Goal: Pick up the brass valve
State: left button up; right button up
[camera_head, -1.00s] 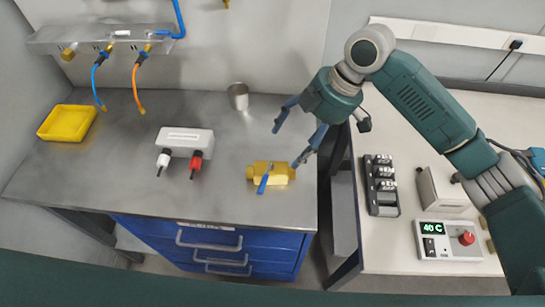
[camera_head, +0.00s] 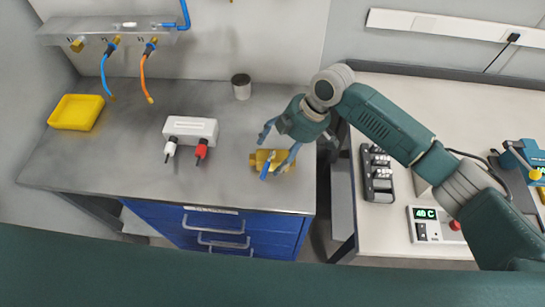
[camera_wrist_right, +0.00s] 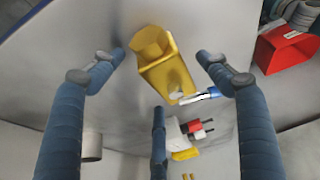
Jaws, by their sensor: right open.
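The brass valve (camera_head: 258,160) lies on the metal bench near its front right edge. It is a yellow block with a blue lever (camera_head: 266,170). In the right wrist view the valve (camera_wrist_right: 165,70) sits between the spread blue fingers, with its blue and white lever (camera_wrist_right: 205,95) pointing right. My right gripper (camera_head: 272,153) is open over the valve, its fingers pointing down towards it and holding nothing. I cannot tell whether a finger touches it. My left gripper is out of view.
A white box (camera_head: 190,127) with white and red plugs stands left of the valve, and a grey cup (camera_head: 241,88) behind it. A yellow tray (camera_head: 76,112) is at the far left. A light table (camera_head: 385,225) with devices stands right, past a gap.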

aim_at(279, 152)
jog(key=shift+c, duration=1)
jog(key=c, duration=0.4)
jog(key=shift+r, duration=0.1)
jog(key=c, duration=1)
jog(key=shift+o, duration=0.2)
jog(key=shift+r, duration=0.15)
jog(key=shift+w+r, duration=0.1)
jog(key=shift+r, duration=0.2)
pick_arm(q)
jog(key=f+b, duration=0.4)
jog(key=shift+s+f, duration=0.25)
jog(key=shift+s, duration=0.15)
pick_arm(e)
notch_tip(279, 152, up, 19)
